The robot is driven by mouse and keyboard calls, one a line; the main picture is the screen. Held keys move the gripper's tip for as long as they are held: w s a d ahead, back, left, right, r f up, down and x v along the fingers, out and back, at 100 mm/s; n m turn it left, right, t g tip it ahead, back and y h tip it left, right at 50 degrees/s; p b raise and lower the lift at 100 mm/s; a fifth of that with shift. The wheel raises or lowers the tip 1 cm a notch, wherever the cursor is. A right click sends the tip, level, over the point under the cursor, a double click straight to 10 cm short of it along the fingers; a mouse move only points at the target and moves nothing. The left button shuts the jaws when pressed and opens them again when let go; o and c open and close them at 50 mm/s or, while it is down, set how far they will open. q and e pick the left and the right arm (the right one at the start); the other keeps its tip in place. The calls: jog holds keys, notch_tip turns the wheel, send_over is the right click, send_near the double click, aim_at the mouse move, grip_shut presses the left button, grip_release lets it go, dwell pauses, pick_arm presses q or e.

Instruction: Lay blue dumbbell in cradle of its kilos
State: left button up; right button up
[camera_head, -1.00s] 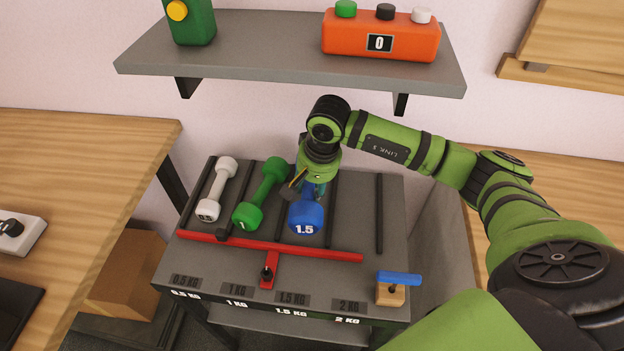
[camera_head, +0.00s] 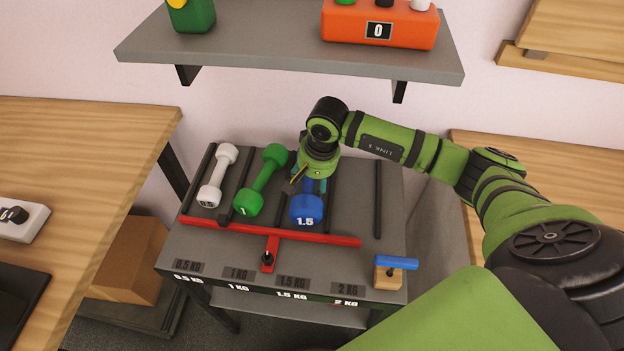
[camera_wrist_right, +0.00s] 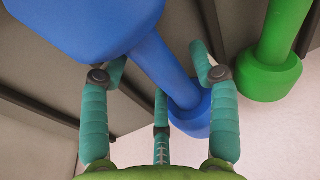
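The blue dumbbell (camera_head: 306,207), marked 1.5, lies in the third lane of the grey rack (camera_head: 352,262), in line with the 1.5 KG label (camera_head: 292,283). My right gripper (camera_head: 308,184) is over its handle, at the far part of that lane. In the right wrist view, the gripper's teal fingers (camera_wrist_right: 160,75) stand apart and open, with the handle of the blue dumbbell (camera_wrist_right: 165,68) running between them. I cannot tell whether a finger touches it. My left gripper is in neither view.
A white dumbbell (camera_head: 216,177) and a green dumbbell (camera_head: 262,180) lie in the lanes to the left. The 2 KG lane is empty. A red bar (camera_head: 285,233) crosses the lanes' front. A blue-topped wooden block (camera_head: 388,278) sits front right. A shelf (camera_head: 290,66) hangs above.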

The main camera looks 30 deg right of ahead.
notch_tip(320, 180, up, 8)
jog(key=s+b, duration=0.1)
jog(key=shift+d+f, duration=0.2)
jog(key=shift+d, duration=0.05)
jog(key=shift+s, duration=0.1)
dwell(1.6)
